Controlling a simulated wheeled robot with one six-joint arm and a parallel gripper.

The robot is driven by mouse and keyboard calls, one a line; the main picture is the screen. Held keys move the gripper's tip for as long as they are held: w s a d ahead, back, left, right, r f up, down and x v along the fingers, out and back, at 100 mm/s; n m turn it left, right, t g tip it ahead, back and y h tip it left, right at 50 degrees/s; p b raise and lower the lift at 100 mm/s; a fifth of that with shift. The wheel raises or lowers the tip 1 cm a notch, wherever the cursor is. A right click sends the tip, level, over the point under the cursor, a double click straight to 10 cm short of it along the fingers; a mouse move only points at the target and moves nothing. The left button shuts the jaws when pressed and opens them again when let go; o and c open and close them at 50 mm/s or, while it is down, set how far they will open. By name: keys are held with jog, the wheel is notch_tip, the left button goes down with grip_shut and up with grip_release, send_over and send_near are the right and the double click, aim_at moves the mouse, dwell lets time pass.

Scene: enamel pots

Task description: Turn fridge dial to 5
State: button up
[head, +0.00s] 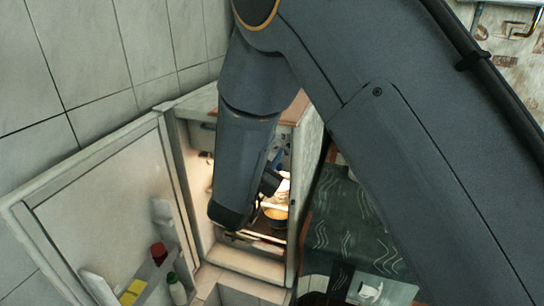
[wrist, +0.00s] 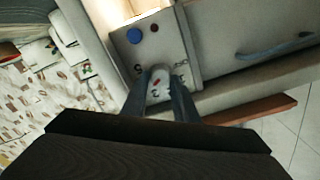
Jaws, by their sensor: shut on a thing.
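The fridge (head: 246,262) stands open in the head view, its inside lit. My gripper (wrist: 158,74) is shut on the dial, one finger on each side. The figures are too small and partly covered, so I cannot tell which one the mark points to. In the head view my arm hides the dial and most of the gripper.
The open fridge door (head: 105,200) is at the left, with bottles and packs on its shelves. An orange pot (head: 276,213) is inside the fridge. A dark patterned cloth (head: 345,225) lies to the right.

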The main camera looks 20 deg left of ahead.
jog(key=m+b, duration=0.5)
jog(key=m, duration=0.1)
jog(key=shift+f+m, duration=0.15)
jog(key=shift+m, duration=0.15)
jog(key=m+b, duration=0.4)
jog(key=shift+d+b, duration=0.1)
jog(key=shift+b, duration=0.2)
jog(key=shift+m+b, duration=0.8)
jog(key=shift+b, duration=0.05)
jog(key=o, duration=1)
